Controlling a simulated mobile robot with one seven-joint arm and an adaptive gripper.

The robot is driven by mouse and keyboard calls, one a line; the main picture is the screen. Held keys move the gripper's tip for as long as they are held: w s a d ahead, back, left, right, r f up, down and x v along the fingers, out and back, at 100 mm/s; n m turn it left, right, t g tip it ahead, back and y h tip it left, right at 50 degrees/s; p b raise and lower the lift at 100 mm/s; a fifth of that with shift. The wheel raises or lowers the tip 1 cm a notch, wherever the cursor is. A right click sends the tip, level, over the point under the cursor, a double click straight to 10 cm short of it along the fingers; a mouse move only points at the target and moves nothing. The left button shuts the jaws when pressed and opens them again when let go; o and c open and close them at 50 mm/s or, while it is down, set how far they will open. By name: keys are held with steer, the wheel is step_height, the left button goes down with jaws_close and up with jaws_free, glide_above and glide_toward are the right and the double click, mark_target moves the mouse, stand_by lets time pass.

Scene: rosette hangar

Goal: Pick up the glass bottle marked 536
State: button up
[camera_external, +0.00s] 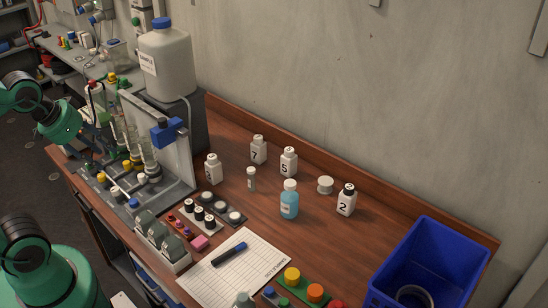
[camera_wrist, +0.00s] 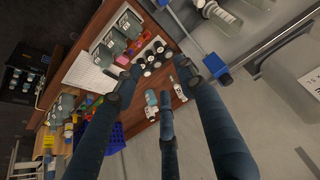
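I cannot read 536 on any bottle in either view. In the external view, grey-green glass bottles (camera_external: 160,238) stand in a white rack at the table's front left; they also show in the wrist view (camera_wrist: 131,26). Their labels are unreadable. A bottle of blue liquid (camera_external: 289,203) stands mid-table; it also shows in the wrist view (camera_wrist: 151,97). White bottles marked 7 (camera_external: 258,150), 5 (camera_external: 288,162) and 2 (camera_external: 346,200) stand behind and beside it. My gripper (camera_wrist: 157,74) has its dark fingers spread, with nothing between them, apart from the bottles.
A metal stand with glassware (camera_external: 165,165) and a large white container (camera_external: 166,62) fill the table's left. A blue crate (camera_external: 425,265) is at right. Paper with a marker (camera_external: 229,254) and a green board with coloured knobs (camera_external: 308,287) lie in front. Table space behind the crate is clear.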

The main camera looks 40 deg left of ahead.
steer(key=o, duration=0.8)
steer(key=shift+o, duration=0.2)
steer(key=w+d+r+m+p, duration=0.1)
steer(key=w+d+p, duration=0.35)
steer(key=w, duration=0.85)
steer(key=w+d+r+p, duration=0.1)
steer(key=w+d+p, duration=0.35)
steer(key=w, duration=0.75)
steer(key=w+d+f+p, duration=0.2)
steer(key=w+d+f, duration=0.5)
steer(key=d, duration=0.3)
steer(key=w+d+f+m+g+h+p, duration=0.1)
steer(key=w+d+f+p, duration=0.2)
steer(key=w+d+f, duration=0.5)
step_height(320, 180, down, 2)
steer(key=d, duration=0.2)
steer(key=shift+d+f, duration=0.2)
steer(key=shift+d, duration=0.1)
